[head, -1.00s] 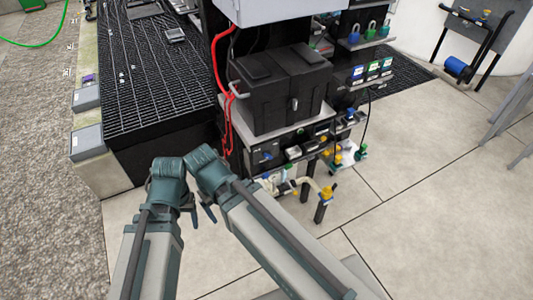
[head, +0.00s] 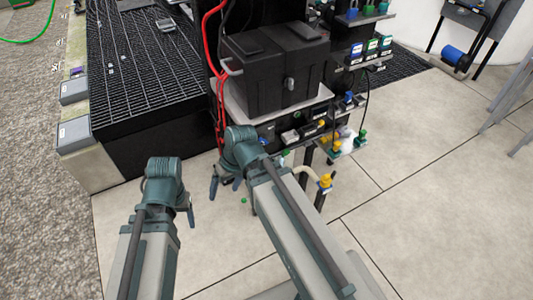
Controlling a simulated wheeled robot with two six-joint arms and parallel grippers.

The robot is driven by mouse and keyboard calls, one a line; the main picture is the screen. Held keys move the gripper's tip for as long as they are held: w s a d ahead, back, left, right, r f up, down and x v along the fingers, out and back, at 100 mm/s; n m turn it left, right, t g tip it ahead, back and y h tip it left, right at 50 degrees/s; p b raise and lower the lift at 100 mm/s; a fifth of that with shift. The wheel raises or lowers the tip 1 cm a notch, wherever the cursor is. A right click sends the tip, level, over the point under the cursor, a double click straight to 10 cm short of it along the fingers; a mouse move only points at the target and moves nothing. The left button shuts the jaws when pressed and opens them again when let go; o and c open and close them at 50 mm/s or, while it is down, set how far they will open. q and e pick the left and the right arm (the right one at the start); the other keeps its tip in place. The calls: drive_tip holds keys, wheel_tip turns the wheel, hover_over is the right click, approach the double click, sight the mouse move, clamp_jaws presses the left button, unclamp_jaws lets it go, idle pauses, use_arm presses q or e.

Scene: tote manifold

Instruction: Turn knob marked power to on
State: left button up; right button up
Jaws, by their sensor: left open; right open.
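No label reading power can be made out, so I cannot tell which part is the power knob. A dark control panel (head: 268,134) with small blue, white and yellow fittings sits under the shelf, partly hidden by my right arm. My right gripper (head: 225,185) points down, open and empty, left of the panel's lower part and apart from it. My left gripper (head: 187,214) is open and empty, farther left over the floor, with one finger clearly visible.
A black lidded case (head: 270,75) stands on the shelf above the panel. Red cables (head: 212,60) hang on its left. A yellow-topped post (head: 323,188) stands right of my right arm. A black grated platform (head: 140,75) lies at left.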

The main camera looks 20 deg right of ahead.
drive_tip(key=w+d+f+m+t+y+b, duration=0.2)
drive_tip(key=w+d+f+t+y+b, duration=0.1)
drive_tip(key=w+d+f+b, duration=0.15)
drive_tip(key=m+t+b, duration=0.6)
drive_tip(key=t+b, duration=0.4)
drive_tip(key=b, duration=0.5)
approach(266, 142)
use_arm(q)
wheel_tip(266, 142, down, 26)
drive_tip(key=b, duration=0.3)
drive_tip(key=shift+r, duration=0.2)
use_arm(e)
drive_tip(key=shift+n+h, duration=0.3)
drive_tip(key=shift+h, duration=0.1)
drive_tip(key=x, duration=0.9)
drive_tip(key=shift+a+r, duration=0.2)
drive_tip(key=shift+a, duration=0.15)
use_arm(q)
drive_tip(key=shift+a, duration=0.1)
